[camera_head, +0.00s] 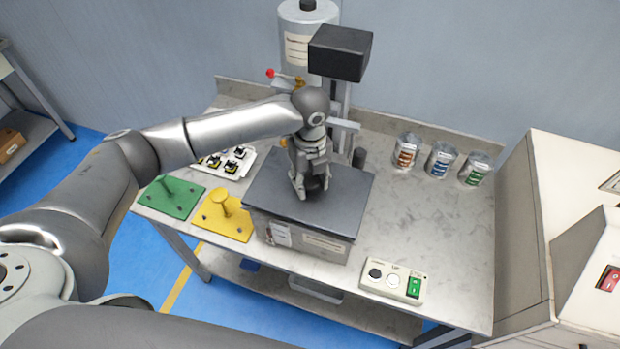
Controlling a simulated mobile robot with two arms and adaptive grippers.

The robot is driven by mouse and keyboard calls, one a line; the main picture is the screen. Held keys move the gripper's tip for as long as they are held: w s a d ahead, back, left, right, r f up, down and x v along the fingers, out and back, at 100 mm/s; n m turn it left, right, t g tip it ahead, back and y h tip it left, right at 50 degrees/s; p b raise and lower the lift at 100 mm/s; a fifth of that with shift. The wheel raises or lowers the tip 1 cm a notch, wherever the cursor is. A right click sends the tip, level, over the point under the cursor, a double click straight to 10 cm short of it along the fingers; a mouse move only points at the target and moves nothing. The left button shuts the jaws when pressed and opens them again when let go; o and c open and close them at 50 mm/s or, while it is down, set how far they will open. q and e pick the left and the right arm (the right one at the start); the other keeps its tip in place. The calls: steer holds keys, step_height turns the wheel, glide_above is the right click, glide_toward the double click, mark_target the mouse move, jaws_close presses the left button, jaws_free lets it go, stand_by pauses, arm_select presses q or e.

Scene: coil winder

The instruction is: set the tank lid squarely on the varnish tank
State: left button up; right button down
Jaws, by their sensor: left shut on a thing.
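The varnish tank (322,246) is a grey box with labels on its front, standing at the front middle of the marble-topped table. The dark grey tank lid (345,212) lies over the tank's top and looks roughly in line with it. I cannot tell whether it rests fully on the rim or sits slightly above. My left gripper (311,194) comes down from above and is shut on the lid's dark knob, which it mostly hides. My right gripper is not in view.
A green plate (172,197) and a yellow plate (226,215) with a peg lie left of the tank. A control box (393,282) sits front right. Several cans (441,160) stand at the back right. A machine column (307,40) rises behind. The table's right middle is clear.

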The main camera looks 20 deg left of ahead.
arm_select(q)
steer(key=shift+p, duration=0.4)
stand_by(0.3)
steer(key=shift+f+b, duration=0.3)
steer(key=shift+f, duration=0.55)
steer(key=o, duration=1.5)
steer(key=shift+c, duration=0.2)
step_height(320, 180, up, 12)
